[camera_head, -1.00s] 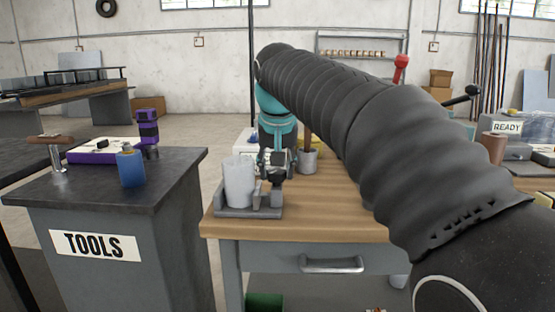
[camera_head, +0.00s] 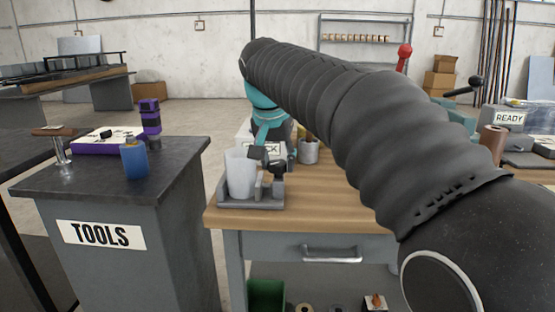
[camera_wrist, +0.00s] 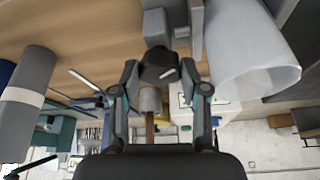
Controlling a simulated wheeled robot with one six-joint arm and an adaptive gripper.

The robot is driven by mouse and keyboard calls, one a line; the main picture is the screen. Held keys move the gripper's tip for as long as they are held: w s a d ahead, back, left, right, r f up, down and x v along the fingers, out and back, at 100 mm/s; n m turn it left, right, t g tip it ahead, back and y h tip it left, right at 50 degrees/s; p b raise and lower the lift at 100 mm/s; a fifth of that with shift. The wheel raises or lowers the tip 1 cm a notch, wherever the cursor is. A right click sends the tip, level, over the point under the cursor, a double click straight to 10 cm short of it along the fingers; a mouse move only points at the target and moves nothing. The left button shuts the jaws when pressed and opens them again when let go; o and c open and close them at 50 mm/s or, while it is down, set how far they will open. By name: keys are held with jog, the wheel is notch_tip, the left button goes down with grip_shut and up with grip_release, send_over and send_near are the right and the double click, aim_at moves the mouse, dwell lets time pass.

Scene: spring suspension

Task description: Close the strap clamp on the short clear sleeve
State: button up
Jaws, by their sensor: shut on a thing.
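The short clear sleeve (camera_head: 240,174) stands upright, whitish and translucent, on a grey fixture (camera_head: 250,203) at the wooden bench's left end. In the wrist view the sleeve (camera_wrist: 255,45) fills the upper right, close to my gripper. A dark knob-like part (camera_wrist: 158,64), apparently the clamp's handle, sits beside the sleeve by grey blocks (camera_wrist: 156,25). My gripper (camera_wrist: 159,72) has one finger on each side of this dark part and is shut on it. In the head view my arm hides much of the bench, and the fingers are hard to make out. The strap itself cannot be made out.
A grey cup (camera_head: 308,152) stands behind the fixture. A TOOLS cabinet (camera_head: 160,215) at left bears a blue cylinder (camera_head: 134,162) and a purple tool (camera_head: 150,118). The bench front (camera_head: 275,222) is bare beside the fixture. A floor gap separates bench and cabinet.

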jog(key=o, duration=1.1)
jog(key=shift+o, duration=0.2)
jog(key=shift+f, duration=0.1)
